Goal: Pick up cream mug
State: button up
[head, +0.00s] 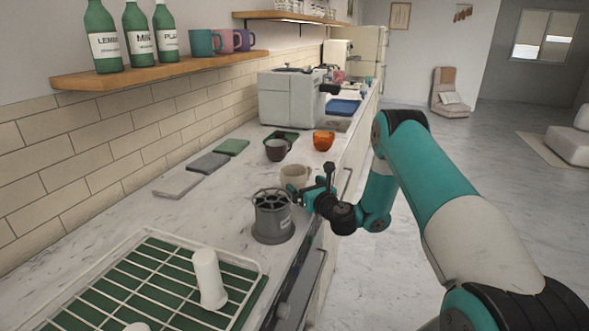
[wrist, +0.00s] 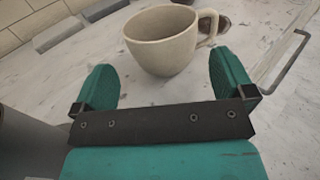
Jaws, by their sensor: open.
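The cream mug (head: 294,176) stands upright on the marble counter, just behind a dark grey canister. It also shows in the wrist view (wrist: 163,52), with its handle on the right side. My gripper (wrist: 165,82) is open, with its two teal fingers apart. The mug stands just beyond the fingertips, roughly centred in front of the gap, and nothing is held. In the head view my gripper (head: 300,195) is at the counter's right edge, close to the mug and partly covering its lower part.
The dark grey canister (head: 272,218) stands close beside my gripper. A dark cup (head: 277,150) and an orange cup (head: 323,141) stand beyond the mug. A white wire rack (head: 150,285) lies on the near counter, and coloured mats (head: 208,163) lie along the wall side.

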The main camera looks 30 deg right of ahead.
aim_at(301, 181)
jog(key=shift+w+p, duration=0.3)
jog(key=shift+p, duration=0.2)
jog(key=w+p, duration=0.2)
jog(key=w, duration=0.2)
jog(key=shift+w+d+p, duration=0.1)
jog(key=shift+w+p, duration=0.05)
jog(key=shift+p, duration=0.25)
jog(key=shift+w+d, duration=0.1)
jog(key=shift+w, duration=0.3)
jog(key=c, duration=0.8)
jog(key=shift+r, duration=0.1)
